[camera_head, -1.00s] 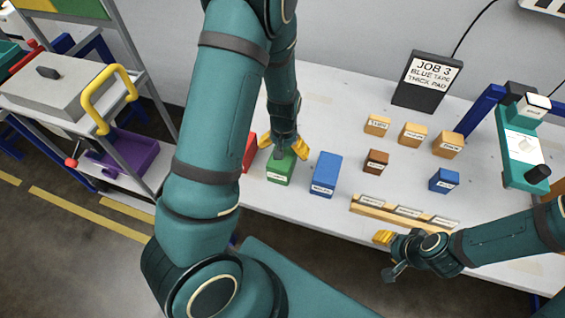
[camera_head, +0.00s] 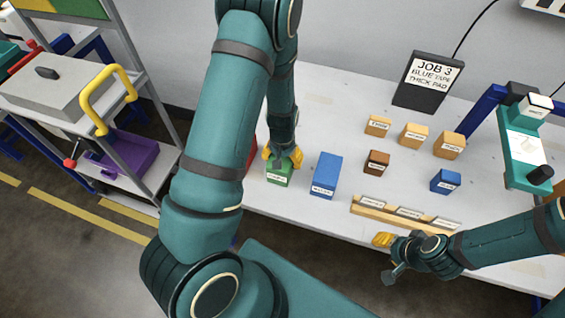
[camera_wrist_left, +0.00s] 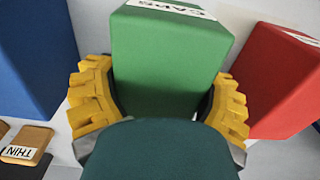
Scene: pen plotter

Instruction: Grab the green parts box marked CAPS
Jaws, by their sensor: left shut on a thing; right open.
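The green parts box (camera_head: 279,175) stands on the white table near its front left, between a red box and a blue box. In the left wrist view the green box (camera_wrist_left: 170,55) shows the label CAPS on top. My left gripper (camera_head: 283,157) is shut on it from above, with yellow fingers on two opposite sides; they also show in the left wrist view (camera_wrist_left: 160,98). The box appears to rest on the table. My right gripper (camera_head: 384,240) is open and empty over the table's front edge; its fingertips are small in view.
The red box (camera_wrist_left: 284,80) is close on one side and the blue box (camera_head: 325,174) on the other. Small orange, brown and blue blocks lie to the right, behind a wooden label rack (camera_head: 405,213). A black JOB 3 sign (camera_head: 428,80) stands at the back.

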